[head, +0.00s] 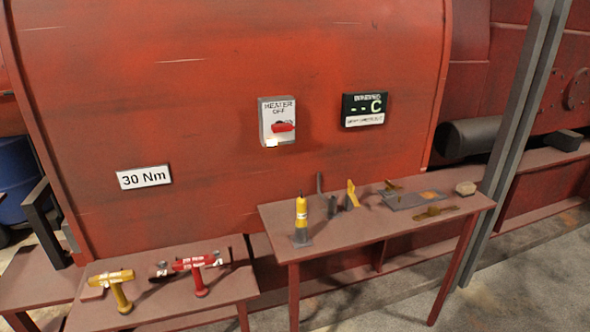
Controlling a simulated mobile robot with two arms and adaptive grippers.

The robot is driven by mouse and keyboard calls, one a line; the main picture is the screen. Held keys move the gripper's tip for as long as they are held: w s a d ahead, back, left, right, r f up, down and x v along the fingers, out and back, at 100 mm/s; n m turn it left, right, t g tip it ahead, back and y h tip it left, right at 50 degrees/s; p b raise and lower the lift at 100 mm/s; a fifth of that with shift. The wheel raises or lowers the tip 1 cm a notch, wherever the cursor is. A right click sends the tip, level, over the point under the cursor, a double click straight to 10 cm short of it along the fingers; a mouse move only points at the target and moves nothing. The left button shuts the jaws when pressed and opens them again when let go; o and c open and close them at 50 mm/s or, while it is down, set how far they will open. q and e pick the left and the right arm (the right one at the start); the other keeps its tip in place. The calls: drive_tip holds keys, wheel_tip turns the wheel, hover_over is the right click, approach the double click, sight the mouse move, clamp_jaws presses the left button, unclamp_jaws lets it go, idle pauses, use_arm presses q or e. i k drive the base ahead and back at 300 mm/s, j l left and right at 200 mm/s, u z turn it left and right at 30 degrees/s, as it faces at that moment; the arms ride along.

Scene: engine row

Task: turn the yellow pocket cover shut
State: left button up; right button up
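The yellow cover (352,192) looks like a small, thin flap standing up, slightly tilted, on the right-hand table (283,238). It is at a small dark grey holder (333,206), which I take to be the pocket. The cover looks raised rather than lying flat, but it is too small to see its hinge or the pocket's mouth. Neither of my grippers shows in the head view.
A yellow cylindrical tool (301,214) stands left of the cover. A grey plate (405,201) with brass-coloured pieces lies to its right. A yellow tool (120,288) and a red tool (197,270) stand on the lower left table. A heater switch (277,121) hangs behind.

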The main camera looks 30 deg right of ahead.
sight(352, 188)
drive_tip(key=z, duration=1.35)
